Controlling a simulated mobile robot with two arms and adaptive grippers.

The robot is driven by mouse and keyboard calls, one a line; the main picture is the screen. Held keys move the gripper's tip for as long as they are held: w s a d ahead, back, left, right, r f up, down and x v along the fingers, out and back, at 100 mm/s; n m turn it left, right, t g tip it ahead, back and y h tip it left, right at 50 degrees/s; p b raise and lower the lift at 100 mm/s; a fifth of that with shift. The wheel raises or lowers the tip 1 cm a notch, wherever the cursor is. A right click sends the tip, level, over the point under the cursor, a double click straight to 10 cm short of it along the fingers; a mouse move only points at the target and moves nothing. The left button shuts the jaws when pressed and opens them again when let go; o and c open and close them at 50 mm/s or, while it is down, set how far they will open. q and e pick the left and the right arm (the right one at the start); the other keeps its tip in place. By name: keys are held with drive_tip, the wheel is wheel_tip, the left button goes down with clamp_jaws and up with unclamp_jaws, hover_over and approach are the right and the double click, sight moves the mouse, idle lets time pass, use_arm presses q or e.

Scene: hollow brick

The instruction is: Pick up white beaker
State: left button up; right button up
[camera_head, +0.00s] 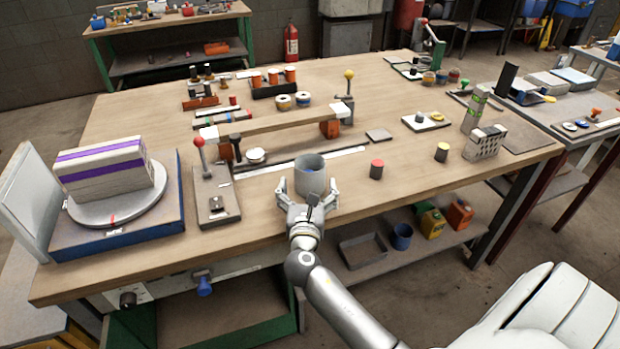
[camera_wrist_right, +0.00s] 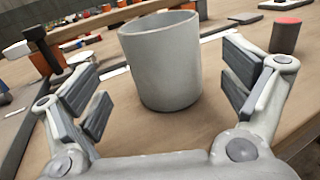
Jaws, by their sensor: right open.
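The white beaker (camera_head: 309,174) looks pale grey and stands upright on the wooden workbench (camera_head: 370,210), near its front edge. It also shows large in the right wrist view (camera_wrist_right: 162,62). My right gripper (camera_head: 307,196) is open in front of the beaker. In the right wrist view its two fingers (camera_wrist_right: 168,95) are spread to either side, with visible gaps between the pads and the beaker. The beaker stands at the far end of the space between the fingers. My left gripper does not show in either view.
A red-topped dark cylinder (camera_head: 376,169) stands right of the beaker, and a yellow-topped one (camera_head: 442,152) farther right. A red-knobbed lever fixture (camera_head: 213,190) and a turntable with a white block (camera_head: 105,170) are on the left.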

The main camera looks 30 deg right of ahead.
sight(311, 162)
drive_tip(key=x, duration=0.5)
drive_tip(key=shift+w+d+r, duration=0.2)
drive_tip(key=shift+w+d, duration=0.05)
drive_tip(key=shift+d, duration=0.15)
drive_tip(key=c, duration=1.2)
drive_tip(key=shift+c, duration=0.6)
drive_tip(key=shift+r, duration=0.15)
